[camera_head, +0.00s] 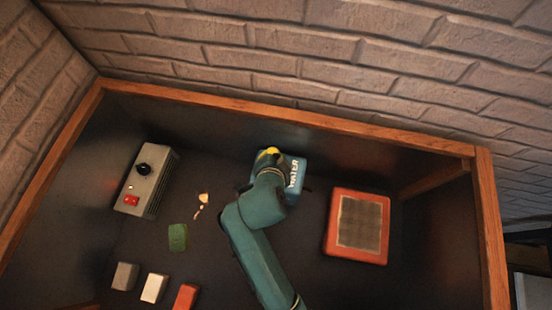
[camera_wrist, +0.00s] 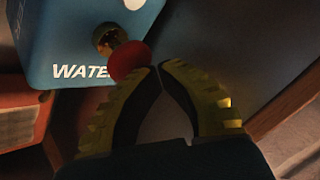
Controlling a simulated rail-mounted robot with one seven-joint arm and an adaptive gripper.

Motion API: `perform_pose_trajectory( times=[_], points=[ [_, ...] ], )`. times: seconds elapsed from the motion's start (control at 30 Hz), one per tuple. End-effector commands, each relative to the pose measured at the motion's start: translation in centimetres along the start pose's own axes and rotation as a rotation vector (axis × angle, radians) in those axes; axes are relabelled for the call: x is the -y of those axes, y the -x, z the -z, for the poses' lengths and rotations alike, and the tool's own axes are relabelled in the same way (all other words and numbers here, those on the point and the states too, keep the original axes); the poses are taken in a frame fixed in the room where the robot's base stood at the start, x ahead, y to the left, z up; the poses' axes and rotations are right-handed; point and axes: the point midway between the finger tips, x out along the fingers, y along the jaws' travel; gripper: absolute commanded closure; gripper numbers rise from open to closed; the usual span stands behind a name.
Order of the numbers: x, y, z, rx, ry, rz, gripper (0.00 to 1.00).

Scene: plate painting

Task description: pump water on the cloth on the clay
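The blue water container (camera_head: 294,177), lettered WATER, stands near the back wall of the dark tray in the head view. It also shows at upper left in the wrist view (camera_wrist: 75,30), with a round red knob (camera_wrist: 130,60) beside a small brownish-metal part. My gripper (camera_wrist: 158,68) has yellow ribbed fingers whose tips come together next to the red knob, with nothing seen between them. I cannot tell whether they touch the knob. A grey textured square (camera_head: 361,222), possibly the cloth, lies on a red-orange slab (camera_head: 332,226), possibly the clay, right of the container.
A grey box (camera_head: 147,181) with a black knob and red switch stands at left. A green piece (camera_head: 178,237) and small pale bits (camera_head: 201,202) lie near it. Grey (camera_head: 125,276), white (camera_head: 154,288) and red (camera_head: 186,297) blocks stand lower left. Wooden edges (camera_head: 300,118) border the workspace.

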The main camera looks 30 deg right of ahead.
Motion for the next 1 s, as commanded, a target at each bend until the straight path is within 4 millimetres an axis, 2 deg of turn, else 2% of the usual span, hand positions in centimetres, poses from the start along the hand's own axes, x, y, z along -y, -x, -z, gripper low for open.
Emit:
perform_pose_trajectory(
  times=[1.0],
  points=[
    [-0.71, -0.76, -0.7, 0.004, 0.001, -0.005, 1.0]
  ],
)
